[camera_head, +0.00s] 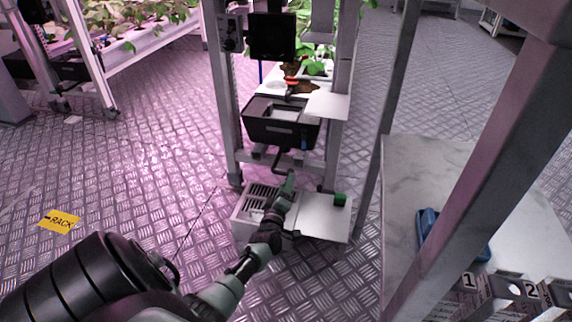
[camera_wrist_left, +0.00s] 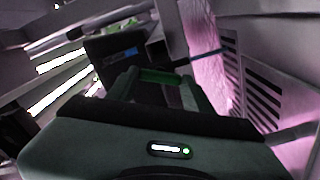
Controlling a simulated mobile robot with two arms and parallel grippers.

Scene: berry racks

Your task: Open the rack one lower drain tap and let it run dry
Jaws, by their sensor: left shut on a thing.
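The rack's black drain tank (camera_head: 282,127) sits low in the rack frame, with a dark drain pipe (camera_head: 279,158) coming down from its underside. My left gripper (camera_head: 289,181) reaches to the foot of this pipe, just above a white slotted floor box. In the left wrist view a green bar, which looks like the drain tap's handle (camera_wrist_left: 160,76), lies across between the fingertips of my left gripper (camera_wrist_left: 163,84). The gripper is shut on it. The head view hides the tap behind the gripper. Whether water runs cannot be seen. My right gripper is out of view.
The white slotted box (camera_head: 254,200) and a white panel (camera_head: 322,222) with a green block (camera_head: 340,199) lie below the tank. A yellow rack sign (camera_head: 59,221) is on the floor. A grey post (camera_head: 388,105) and white table (camera_head: 420,165) stand at right.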

